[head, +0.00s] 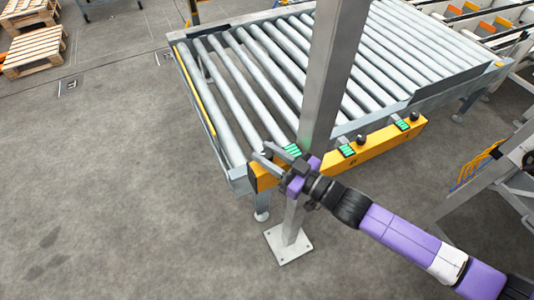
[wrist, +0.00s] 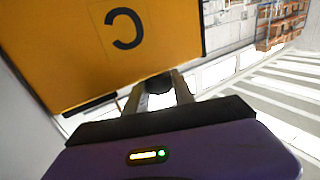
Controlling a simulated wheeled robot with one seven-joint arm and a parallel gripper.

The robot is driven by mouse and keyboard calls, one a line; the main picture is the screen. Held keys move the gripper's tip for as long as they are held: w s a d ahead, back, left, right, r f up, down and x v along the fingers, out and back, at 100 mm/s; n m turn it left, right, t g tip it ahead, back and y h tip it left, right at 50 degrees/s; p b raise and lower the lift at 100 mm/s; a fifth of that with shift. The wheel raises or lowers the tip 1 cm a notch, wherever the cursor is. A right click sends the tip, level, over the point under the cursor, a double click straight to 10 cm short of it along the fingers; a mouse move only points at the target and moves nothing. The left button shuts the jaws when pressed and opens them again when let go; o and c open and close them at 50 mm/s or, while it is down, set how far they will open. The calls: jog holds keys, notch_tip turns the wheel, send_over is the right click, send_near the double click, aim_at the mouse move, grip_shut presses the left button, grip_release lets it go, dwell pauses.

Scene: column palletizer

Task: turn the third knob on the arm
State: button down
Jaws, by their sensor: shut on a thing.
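A yellow panel (head: 378,147) runs along the near end of the roller conveyor. Two black knobs show on it, one in the middle (head: 361,139) and one at the right (head: 414,116), each beside a green-lit display. My gripper (head: 267,153) is at the panel's left end, by a third green display (head: 292,151). In the wrist view, the panel (wrist: 160,30) carries a black letter C, seen turned over. The fingers are shut on a black knob (wrist: 158,84) at the panel's edge.
A grey steel post (head: 325,80) on a floor plate (head: 288,246) stands close in front of the panel, right beside my gripper and arm. The conveyor rollers (head: 265,65) lie behind.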

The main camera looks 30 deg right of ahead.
jog(key=shift+f+n+g+y+b, duration=0.1)
jog(key=shift+n+g+y+b, duration=0.45)
jog(key=shift+n+y, duration=0.4)
jog(key=c, duration=1.1)
grip_release()
jog(key=shift+o, duration=0.2)
jog(key=b+v, duration=0.1)
jog(key=v, duration=0.6)
jog(key=shift+s+d, duration=0.3)
